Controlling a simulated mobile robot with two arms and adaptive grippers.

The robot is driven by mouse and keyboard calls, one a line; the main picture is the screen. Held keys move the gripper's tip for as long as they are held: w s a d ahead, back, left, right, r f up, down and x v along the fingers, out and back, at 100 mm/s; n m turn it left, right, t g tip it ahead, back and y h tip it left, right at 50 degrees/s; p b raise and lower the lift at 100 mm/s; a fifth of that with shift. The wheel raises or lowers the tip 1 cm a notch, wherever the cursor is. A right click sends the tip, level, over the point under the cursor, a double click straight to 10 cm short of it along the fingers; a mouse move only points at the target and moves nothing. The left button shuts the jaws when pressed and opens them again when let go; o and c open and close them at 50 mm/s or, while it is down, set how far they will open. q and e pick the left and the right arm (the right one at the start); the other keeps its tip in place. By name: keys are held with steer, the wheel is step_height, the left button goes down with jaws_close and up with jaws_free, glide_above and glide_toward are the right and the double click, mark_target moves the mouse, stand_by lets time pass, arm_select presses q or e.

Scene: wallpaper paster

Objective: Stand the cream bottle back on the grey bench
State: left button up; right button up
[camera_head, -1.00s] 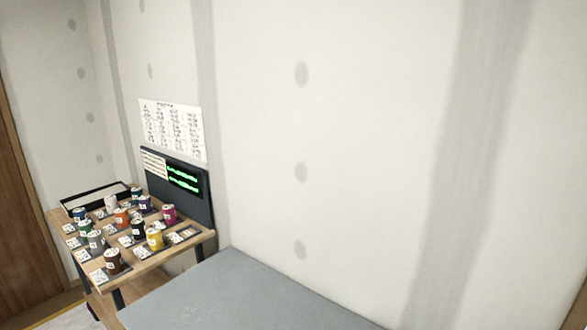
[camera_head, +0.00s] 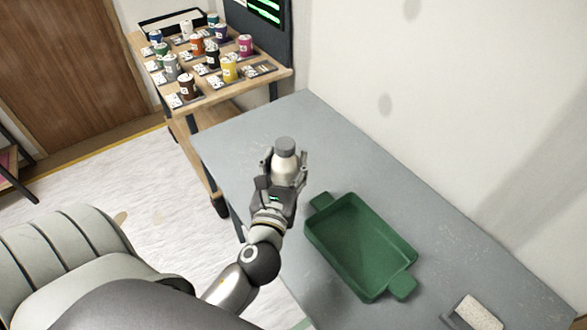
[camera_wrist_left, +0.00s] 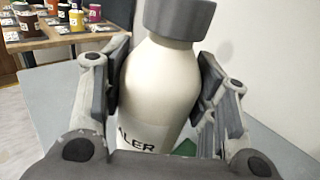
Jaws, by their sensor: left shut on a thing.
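The cream bottle (camera_head: 285,167) with a grey cap is held upright in my left gripper (camera_head: 284,178), in the head view over the left part of the grey bench (camera_head: 352,137). In the left wrist view the bottle (camera_wrist_left: 160,90) stands between the two finger pads of my left gripper (camera_wrist_left: 165,88), which is shut on it. Dark lettering ending in "ALER" shows low on its front. The bottle's base is hidden by the gripper, so I cannot tell whether it touches the bench. My right gripper is not in view.
A green tray (camera_head: 322,228) with two handles sits on the bench right of my left gripper. A pale block (camera_head: 480,312) lies at the bench's lower right. A wooden cart (camera_head: 205,112) with several small coloured pots stands behind. The bench's far left is clear.

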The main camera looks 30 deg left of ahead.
arm_select(q)
steer(key=w+a+f+b, duration=0.3)
steer(key=w+a+f, duration=0.2)
steer(key=w+f, duration=0.3)
step_height(320, 180, down, 3)
steer(key=shift+r+b, duration=0.1)
steer(key=shift+b, duration=0.2)
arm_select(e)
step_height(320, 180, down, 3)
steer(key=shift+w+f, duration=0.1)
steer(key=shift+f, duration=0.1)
arm_select(q)
steer(key=shift+f, duration=0.2)
steer(key=o, duration=1.3)
steer(key=shift+o, duration=0.2)
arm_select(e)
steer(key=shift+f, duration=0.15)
arm_select(q)
steer(key=shift+s+d+r, duration=0.1)
steer(key=shift+r, duration=0.05)
